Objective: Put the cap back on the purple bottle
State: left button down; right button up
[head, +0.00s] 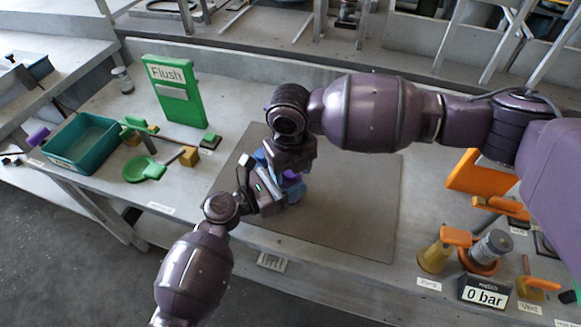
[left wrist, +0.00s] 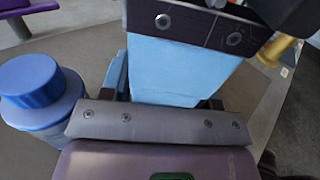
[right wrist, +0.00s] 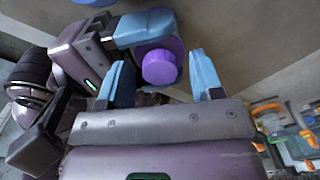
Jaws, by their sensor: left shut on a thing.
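The purple bottle (right wrist: 143,54) shows nearly end-on in the right wrist view. A narrower solid round purple top (right wrist: 161,68) faces the camera; it looks like the cap, but how it sits is unclear. My left gripper (right wrist: 150,28) is shut on the bottle, its blue finger across the upper side. My right gripper (right wrist: 163,75) is open, with the round top between its fingers in the picture; whether they touch is unclear. In the head view the left gripper (head: 280,185) and right gripper meet over the mat, mostly hiding the bottle. A right-gripper finger seems to block the left wrist view.
A blue bottle with a blue cap (left wrist: 40,92) stands close beside my left gripper. A teal tray (head: 108,148) and green Flush stand (head: 175,90) are at left. Orange and yellow pump fittings (head: 437,255) stand at right. The grey mat (head: 350,215) is bare on its right.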

jog(key=shift+r, duration=0.1)
jog(key=shift+r, duration=2.2)
jog(key=shift+r, duration=0.1)
jog(key=shift+c, duration=0.3)
jog(key=shift+r, duration=1.65)
jog(key=shift+f, duration=0.15)
jog(key=shift+f, duration=3.9)
jog(key=shift+c, duration=0.2)
jog(key=c, duration=0.9)
jog(key=o, duration=1)
